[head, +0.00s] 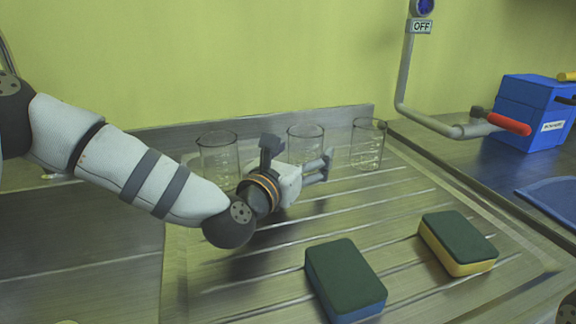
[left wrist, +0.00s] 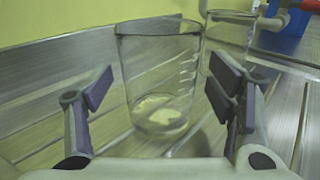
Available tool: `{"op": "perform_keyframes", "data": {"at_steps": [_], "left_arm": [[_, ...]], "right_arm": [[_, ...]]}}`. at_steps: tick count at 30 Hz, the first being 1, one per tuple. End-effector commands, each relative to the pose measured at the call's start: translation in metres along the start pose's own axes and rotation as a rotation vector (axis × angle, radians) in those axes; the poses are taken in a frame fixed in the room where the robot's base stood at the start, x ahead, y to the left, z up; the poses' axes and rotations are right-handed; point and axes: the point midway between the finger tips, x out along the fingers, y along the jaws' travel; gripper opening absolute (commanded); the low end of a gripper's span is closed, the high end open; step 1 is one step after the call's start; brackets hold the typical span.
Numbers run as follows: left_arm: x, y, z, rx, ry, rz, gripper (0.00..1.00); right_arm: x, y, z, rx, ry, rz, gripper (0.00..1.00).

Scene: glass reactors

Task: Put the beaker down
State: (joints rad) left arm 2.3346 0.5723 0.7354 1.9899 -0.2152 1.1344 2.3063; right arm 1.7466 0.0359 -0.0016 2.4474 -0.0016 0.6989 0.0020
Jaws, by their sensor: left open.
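My left gripper (head: 298,160) is open over the metal draining board (head: 400,195). A clear glass beaker (head: 305,136) stands upright just behind it in the head view, its lower part hidden by the gripper. In the left wrist view this beaker (left wrist: 158,75) is between and beyond the spread fingers (left wrist: 160,95), with gaps on both sides and a pale patch at its bottom. It appears to rest on the board. My right gripper is not in view.
Another beaker (head: 219,150) stands to the left, partly behind my left arm, and a third (head: 367,145) to the right. Two sponges (head: 345,280) (head: 457,240) lie in front. A pipe with a red handle (head: 508,123) and a blue box (head: 535,110) are at right.

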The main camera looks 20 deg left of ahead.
Motion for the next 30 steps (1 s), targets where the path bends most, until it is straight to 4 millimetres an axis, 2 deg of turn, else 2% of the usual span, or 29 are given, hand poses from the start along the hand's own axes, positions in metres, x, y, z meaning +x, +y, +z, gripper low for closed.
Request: {"op": "perform_keyframes", "data": {"at_steps": [9, 15, 20, 30], "left_arm": [[-0.070, 0.000, 0.000, -0.003, 0.003, -0.001, 0.75], [-0.099, 0.000, -0.001, -0.002, 0.002, 0.000, 0.75], [-0.106, 0.000, -0.001, -0.001, 0.002, 0.000, 0.75], [-0.106, 0.000, -0.001, -0.001, 0.001, 0.000, 0.75]], "right_arm": [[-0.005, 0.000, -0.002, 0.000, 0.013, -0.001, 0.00], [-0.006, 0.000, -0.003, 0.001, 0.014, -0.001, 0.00], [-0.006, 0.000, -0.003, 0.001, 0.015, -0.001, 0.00], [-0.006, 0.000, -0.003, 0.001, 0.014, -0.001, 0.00]]}}
